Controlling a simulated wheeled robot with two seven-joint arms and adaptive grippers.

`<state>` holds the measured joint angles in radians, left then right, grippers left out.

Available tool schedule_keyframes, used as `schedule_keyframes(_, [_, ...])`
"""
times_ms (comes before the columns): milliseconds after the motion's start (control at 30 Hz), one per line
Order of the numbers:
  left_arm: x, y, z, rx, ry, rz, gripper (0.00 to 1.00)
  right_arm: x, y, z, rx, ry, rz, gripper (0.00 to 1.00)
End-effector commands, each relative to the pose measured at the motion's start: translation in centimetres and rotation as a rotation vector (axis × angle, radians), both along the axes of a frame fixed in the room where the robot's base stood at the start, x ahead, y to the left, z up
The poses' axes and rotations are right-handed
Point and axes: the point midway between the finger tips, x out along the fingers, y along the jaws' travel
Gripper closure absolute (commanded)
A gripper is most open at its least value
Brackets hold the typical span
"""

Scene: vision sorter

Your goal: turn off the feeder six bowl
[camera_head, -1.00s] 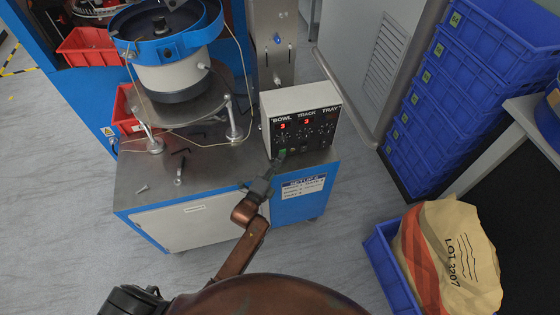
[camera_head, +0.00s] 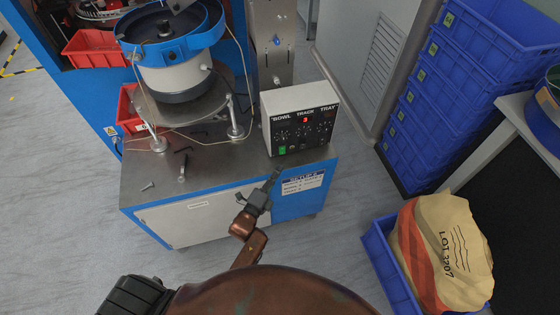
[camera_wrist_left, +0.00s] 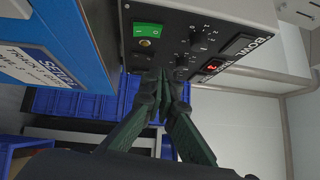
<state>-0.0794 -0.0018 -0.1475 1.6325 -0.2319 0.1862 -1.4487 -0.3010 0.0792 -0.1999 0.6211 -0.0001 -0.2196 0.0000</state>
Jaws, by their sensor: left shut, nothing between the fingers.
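The feeder control box (camera_head: 300,118) is white with a black front, labelled BOWL, TRACK and TRAY. It stands on the metal top of the cabinet. In the head view a red digit is lit under TRACK; the BOWL display is dark. A green rocker switch (camera_head: 282,150) sits low on the panel's left and shows large in the left wrist view (camera_wrist_left: 147,30). The dark BOWL display (camera_wrist_left: 239,45) also shows there. My left gripper (camera_head: 274,176) is shut and empty, just in front of and below the panel. In the wrist view its fingertips (camera_wrist_left: 160,78) are near the panel's lower edge; contact is unclear.
The blue-rimmed feeder bowl (camera_head: 172,50) stands left of the box on a round plate with metal legs. Loose parts and a bolt lie on the cabinet top (camera_head: 160,178). Blue crates (camera_head: 440,110) are stacked at right. A sack (camera_head: 445,250) sits in a blue bin.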

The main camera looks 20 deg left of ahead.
Motion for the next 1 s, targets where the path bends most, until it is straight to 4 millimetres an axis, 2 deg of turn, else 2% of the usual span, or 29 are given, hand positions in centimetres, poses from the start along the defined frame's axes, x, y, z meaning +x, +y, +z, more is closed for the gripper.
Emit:
schedule_keyframes(100, [-2.6, 0.8, 0.2, 0.001, 0.000, 0.005, 1.00, -0.1, 0.0, 0.4, 0.000, 0.000, -0.001, 0.60])
schedule_keyframes(300, [-5.0, 1.2, 0.4, 0.001, 0.000, 0.006, 1.00, 0.1, 0.1, 0.7, 0.000, -0.002, 0.000, 0.60])
schedule_keyframes(500, [-5.6, 1.1, 0.5, -0.001, -0.001, 0.004, 1.00, 0.3, 0.1, 0.7, 0.001, -0.004, 0.000, 0.60])
schedule_keyframes(1000, [-5.5, 1.0, 0.4, -0.001, 0.000, 0.002, 1.00, 0.4, 0.0, 0.7, 0.001, -0.005, 0.000, 0.60])
